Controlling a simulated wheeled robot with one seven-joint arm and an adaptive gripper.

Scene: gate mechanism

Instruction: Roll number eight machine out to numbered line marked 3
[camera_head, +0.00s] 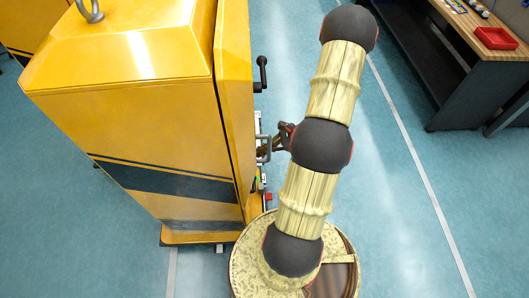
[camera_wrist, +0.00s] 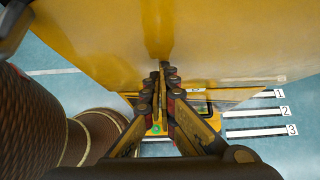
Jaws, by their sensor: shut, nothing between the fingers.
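A large yellow machine (camera_head: 125,70) with a dark stripe stands upright at the left in the head view; its yellow body (camera_wrist: 215,40) fills the top of the wrist view. I cannot read a number eight on it. A grey handle (camera_head: 264,149) juts from its right-hand side. My gripper (camera_head: 283,137) is beside this handle, partly hidden by my arm; I cannot tell whether they touch. In the wrist view my gripper (camera_wrist: 162,72) is shut and empty, tips close to the yellow body. The floor line marked 3 (camera_wrist: 255,132) lies at the right, below lines 2 (camera_wrist: 252,113) and 1 (camera_wrist: 250,96).
A black lever (camera_head: 262,74) sticks out above the grey handle. A workbench (camera_head: 470,40) with a red tray (camera_head: 496,38) stands at the upper right. Another yellow machine (camera_head: 32,22) is at the upper left. Blue floor is clear between the machine and the bench.

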